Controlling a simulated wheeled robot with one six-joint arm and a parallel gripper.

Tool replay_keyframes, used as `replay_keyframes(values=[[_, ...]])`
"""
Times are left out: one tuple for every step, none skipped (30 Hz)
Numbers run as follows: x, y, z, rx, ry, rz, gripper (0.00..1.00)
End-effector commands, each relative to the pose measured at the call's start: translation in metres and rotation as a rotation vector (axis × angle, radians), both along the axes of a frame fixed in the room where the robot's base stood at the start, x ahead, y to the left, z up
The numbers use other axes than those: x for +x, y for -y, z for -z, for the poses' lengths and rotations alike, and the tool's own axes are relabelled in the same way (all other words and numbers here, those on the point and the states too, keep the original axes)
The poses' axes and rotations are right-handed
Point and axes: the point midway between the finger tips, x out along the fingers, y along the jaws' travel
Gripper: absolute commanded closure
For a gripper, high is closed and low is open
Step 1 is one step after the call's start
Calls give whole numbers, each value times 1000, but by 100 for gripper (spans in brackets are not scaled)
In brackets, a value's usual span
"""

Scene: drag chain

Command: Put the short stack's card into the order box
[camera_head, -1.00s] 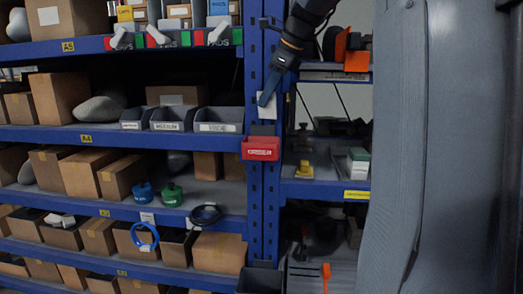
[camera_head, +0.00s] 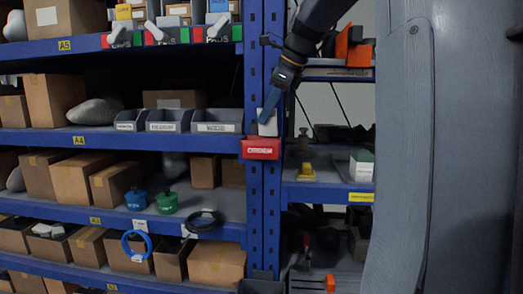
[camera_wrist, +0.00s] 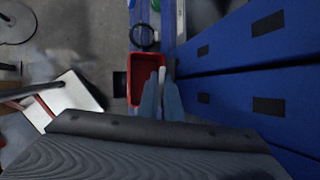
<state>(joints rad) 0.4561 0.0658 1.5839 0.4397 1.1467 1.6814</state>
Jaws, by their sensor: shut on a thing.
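My gripper (camera_head: 270,107) is shut on a white card (camera_head: 268,124) and points down beside the blue rack post. The red order box (camera_head: 261,148) hangs on the post directly below the card. The card's lower edge is at the box's rim in the head view; I cannot tell whether it is inside. In the wrist view, the card (camera_wrist: 161,75) shows as a thin white edge between my gripper's blue fingers (camera_wrist: 161,97), over the right part of the open red box (camera_wrist: 134,72).
Blue shelves (camera_head: 60,138) with cartons and grey bins fill the left. A second rack bay with a yellow item (camera_head: 306,173) is right of the post. A large grey panel covers the right side.

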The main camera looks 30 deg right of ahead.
Motion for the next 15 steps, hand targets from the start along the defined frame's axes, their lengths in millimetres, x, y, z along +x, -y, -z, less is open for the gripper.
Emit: replay_keyframes(values=[[0, 0, 0, 0, 0, 0, 100], [0, 0, 0, 0, 0, 0, 100], [0, 0, 0, 0, 0, 0, 88], [0, 0, 0, 0, 0, 0, 83], [0, 0, -1, 0, 0, 0, 78], [0, 0, -1, 0, 0, 0, 73], [0, 0, -1, 0, 0, 0, 73], [0, 0, -1, -1, 1, 0, 73], [0, 0, 0, 0, 0, 0, 73], [0, 0, 0, 0, 0, 0, 73], [0, 0, 0, 0, 0, 0, 73], [0, 0, 0, 0, 0, 0, 73], [0, 0, 0, 0, 0, 0, 73], [0, 0, -1, -1, 1, 0, 73], [-1, 1, -2, -1, 1, 0, 73]])
